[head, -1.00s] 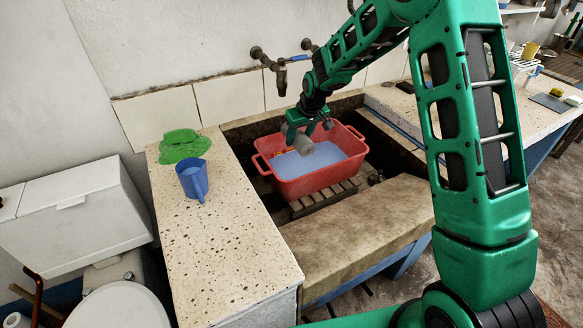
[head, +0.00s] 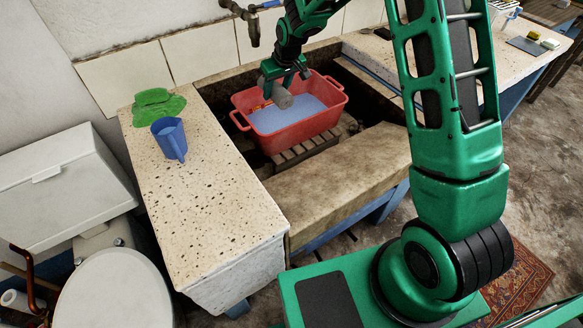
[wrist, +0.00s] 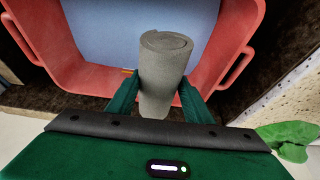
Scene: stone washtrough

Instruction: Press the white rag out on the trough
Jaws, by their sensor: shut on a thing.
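My gripper (head: 284,76) is over the left part of a red tub and is shut on a grey rolled cloth (head: 284,98). In the wrist view the roll (wrist: 162,72) stands out between my two fingers (wrist: 158,98), its spiral end toward the tub. It looks grey rather than white; no other white rag shows. The red tub (head: 300,128) holds pale blue liquid (head: 310,114) and stands on slats in the stone trough (head: 340,178). Whether the roll touches the liquid is unclear.
A blue jug (head: 170,138) and a crumpled green cloth (head: 152,106) are on the speckled left counter (head: 205,190), whose front is clear. A tap (head: 253,25) is on the wall behind. A small orange thing (head: 262,106) is at the tub's left side.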

